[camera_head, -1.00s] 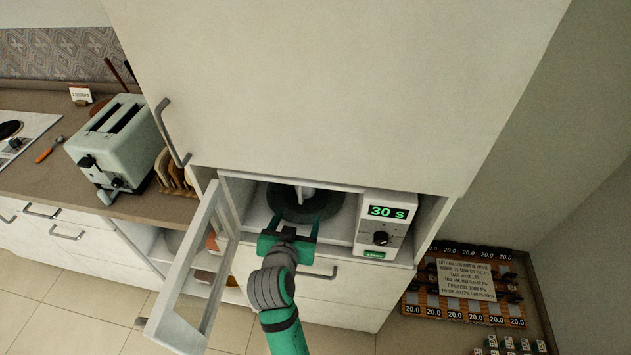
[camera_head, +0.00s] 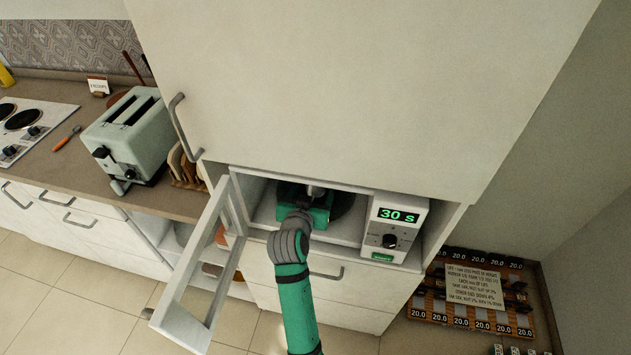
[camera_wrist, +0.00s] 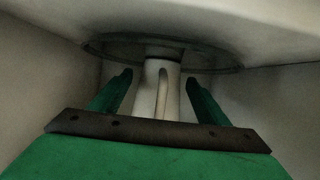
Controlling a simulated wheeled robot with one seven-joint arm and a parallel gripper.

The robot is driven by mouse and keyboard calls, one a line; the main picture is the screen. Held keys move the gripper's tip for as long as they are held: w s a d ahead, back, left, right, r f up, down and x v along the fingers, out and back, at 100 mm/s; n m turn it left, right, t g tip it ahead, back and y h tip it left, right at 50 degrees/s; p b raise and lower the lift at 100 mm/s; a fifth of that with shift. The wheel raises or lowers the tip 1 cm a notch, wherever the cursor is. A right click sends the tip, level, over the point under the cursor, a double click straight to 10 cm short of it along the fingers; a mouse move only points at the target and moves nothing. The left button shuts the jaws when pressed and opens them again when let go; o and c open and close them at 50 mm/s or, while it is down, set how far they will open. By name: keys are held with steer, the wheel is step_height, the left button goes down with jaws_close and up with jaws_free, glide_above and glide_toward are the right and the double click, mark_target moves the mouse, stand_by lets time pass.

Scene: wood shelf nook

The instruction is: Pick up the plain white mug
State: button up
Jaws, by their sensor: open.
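The plain white mug (camera_head: 316,190) is inside the open microwave and shows only in part in the head view, behind my gripper (camera_head: 305,205). In the wrist view the mug (camera_wrist: 156,90) is in the middle, with its handle facing the camera. It is at the dark round turntable (camera_wrist: 165,50). My gripper (camera_wrist: 159,80) is open, with one green finger on each side of the mug. I cannot tell whether either finger touches it. The mug's far side is hidden.
The microwave door (camera_head: 192,265) hangs open on the left. The control panel (camera_head: 395,228), reading 30 s, bounds the opening on the right. A toaster (camera_head: 130,140) and a rack of bread slices (camera_head: 187,167) stand on the left counter. Microwave walls are close around my gripper.

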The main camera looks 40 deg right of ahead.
mark_target(313, 190)
steer(key=shift+x, duration=1.75)
steer(key=shift+a, duration=0.15)
steer(key=c, duration=1.3)
steer(key=shift+r, duration=0.1)
steer(key=c, duration=0.4)
jaws_close()
steer(key=shift+r, duration=0.2)
